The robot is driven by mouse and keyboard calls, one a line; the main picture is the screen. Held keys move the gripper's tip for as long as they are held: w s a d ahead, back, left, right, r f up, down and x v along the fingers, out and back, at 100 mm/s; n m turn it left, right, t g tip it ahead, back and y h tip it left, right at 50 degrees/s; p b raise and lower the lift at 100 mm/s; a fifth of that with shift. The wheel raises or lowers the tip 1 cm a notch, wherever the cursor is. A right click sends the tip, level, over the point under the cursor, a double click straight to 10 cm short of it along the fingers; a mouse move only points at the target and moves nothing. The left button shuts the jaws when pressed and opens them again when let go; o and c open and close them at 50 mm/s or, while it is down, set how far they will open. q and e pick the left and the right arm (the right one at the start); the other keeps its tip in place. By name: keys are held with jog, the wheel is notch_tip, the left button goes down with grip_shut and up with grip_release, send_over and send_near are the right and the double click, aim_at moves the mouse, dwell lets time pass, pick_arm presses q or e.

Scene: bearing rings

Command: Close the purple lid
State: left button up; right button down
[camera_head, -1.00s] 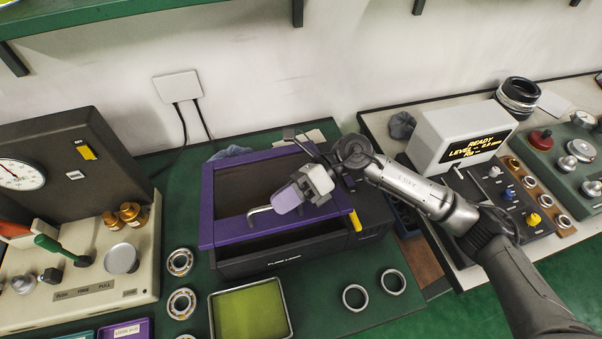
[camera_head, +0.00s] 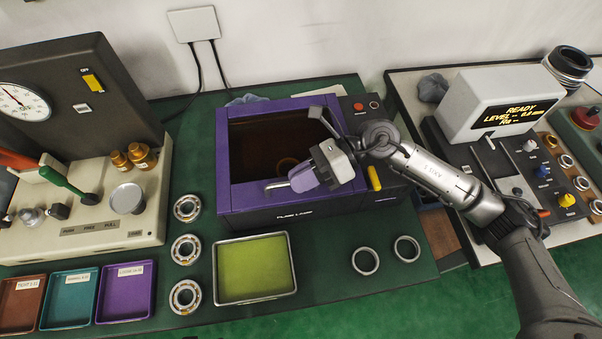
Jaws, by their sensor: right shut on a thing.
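The purple lid (camera_head: 224,166) is a purple frame around a dark brown see-through window. It lies flat or almost flat on the dark lapping box (camera_head: 330,208); I cannot tell whether a small gap is left at the front edge. A ring (camera_head: 287,165) shows faintly through the window. My right gripper (camera_head: 296,182) is at the front of the lid, shut on its silver bar handle (camera_head: 276,186), with the fingers covering part of it. My left gripper is not in view.
A yellow-green tray (camera_head: 255,268) stands in front of the box. Bearings (camera_head: 186,249) lie to its left and two plain rings (camera_head: 365,261) to its right. A gauge machine (camera_head: 90,215) stands at left, and a grey-white display unit (camera_head: 490,105) at right.

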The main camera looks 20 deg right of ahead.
jog(key=shift+f, duration=0.35)
jog(key=c, duration=1.3)
grip_release()
jog(key=shift+s, duration=0.1)
jog(key=shift+c, duration=0.2)
jog(key=shift+o, duration=0.9)
jog(key=shift+d+r, duration=0.1)
jog(key=shift+d+r, duration=0.15)
jog(key=shift+d, duration=0.15)
jog(key=p+v, duration=0.1)
jog(key=v, duration=1.1)
jog(key=shift+d+r, duration=0.2)
jog(key=shift+d, duration=0.25)
